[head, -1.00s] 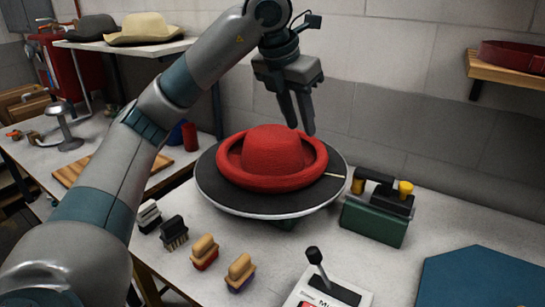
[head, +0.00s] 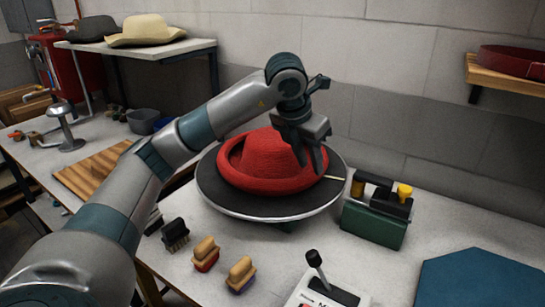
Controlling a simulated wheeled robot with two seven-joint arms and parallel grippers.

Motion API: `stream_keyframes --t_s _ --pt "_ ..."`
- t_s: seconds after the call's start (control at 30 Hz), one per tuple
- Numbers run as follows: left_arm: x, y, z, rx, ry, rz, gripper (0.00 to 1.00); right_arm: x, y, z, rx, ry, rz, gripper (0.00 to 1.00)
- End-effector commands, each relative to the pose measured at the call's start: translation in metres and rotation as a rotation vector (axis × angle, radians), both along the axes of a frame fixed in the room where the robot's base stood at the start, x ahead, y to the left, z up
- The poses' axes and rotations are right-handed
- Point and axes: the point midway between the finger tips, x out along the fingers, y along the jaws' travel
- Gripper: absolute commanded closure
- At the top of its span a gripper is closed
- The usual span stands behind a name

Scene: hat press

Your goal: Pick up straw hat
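A red hat (head: 262,158) with a rounded crown and upturned brim sits on a round dark turntable with a pale rim (head: 219,202). Its surface looks woven. A cream hat (head: 146,29) lies on the shelf at the upper left; I cannot tell from its surface whether it is straw. My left gripper (head: 311,168) points down at the right side of the red hat, by the crown and over the brim. Its fingers are apart, and I cannot tell if they touch the hat. My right gripper is not in view.
Several brushes (head: 205,253) stand in front of the turntable. A green box with dark and yellow parts (head: 374,222) is at its right. A lever device (head: 325,290) and a blue mat (head: 480,280) are near the front. A dark hat (head: 92,29) is on the shelf.

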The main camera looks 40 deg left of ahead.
Motion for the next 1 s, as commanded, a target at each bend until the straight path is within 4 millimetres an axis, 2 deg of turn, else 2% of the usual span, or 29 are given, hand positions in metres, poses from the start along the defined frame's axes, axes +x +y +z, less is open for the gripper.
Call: stream_keyframes --t_s 0.47,0.9,1.0 --pt "0.002 0.0 -0.006 0.0 0.001 0.0 0.71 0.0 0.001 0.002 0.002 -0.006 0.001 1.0" --pt "0.013 0.0 -0.05 -0.001 0.002 0.0 0.71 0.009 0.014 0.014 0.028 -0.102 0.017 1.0" --pt "0.015 0.0 -0.054 0.0 0.0 0.0 0.71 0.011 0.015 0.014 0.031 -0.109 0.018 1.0"
